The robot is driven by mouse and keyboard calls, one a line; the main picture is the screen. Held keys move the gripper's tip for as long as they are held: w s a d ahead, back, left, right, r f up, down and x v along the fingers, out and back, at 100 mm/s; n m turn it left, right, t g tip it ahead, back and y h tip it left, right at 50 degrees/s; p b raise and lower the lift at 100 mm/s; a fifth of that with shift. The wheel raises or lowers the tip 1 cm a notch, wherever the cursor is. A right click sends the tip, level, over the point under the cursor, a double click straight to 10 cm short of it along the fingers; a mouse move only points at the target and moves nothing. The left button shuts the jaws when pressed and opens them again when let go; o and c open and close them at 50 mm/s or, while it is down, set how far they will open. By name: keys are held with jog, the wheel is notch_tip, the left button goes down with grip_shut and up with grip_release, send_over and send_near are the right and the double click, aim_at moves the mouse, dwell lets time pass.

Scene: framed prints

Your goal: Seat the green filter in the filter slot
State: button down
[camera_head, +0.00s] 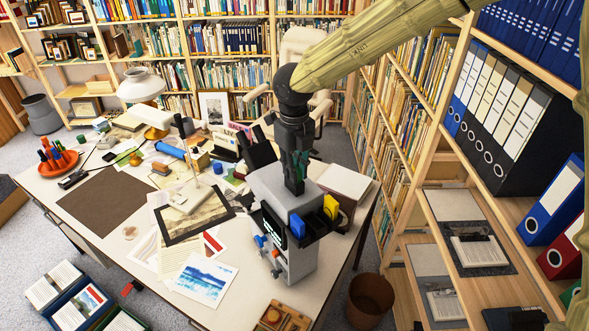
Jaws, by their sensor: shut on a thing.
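A grey machine (302,262) with a small dark display stands at the desk's front right corner. My gripper (294,188) points straight down over its grey top, its fingertips at or just above it. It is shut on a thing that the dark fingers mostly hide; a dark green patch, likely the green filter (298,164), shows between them. I cannot tell whether the filter touches the machine. A blue piece (297,226) and a yellow piece (331,207) sit in black holders on the machine's right side. The filter slot itself cannot be made out.
The white desk (120,225) holds papers, a framed print (195,215), a brown mat (108,200), a lamp (143,90) and a red pen tray (56,163). Bookshelves stand close behind and to the right. A brown bin (369,298) is on the floor right of the machine.

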jog(key=shift+f, duration=0.1)
jog(key=c, duration=1.5)
grip_release()
jog(key=shift+o, duration=0.2)
notch_tip(320, 180, up, 12)
jog(key=b, duration=0.4)
jog(key=shift+a, duration=0.1)
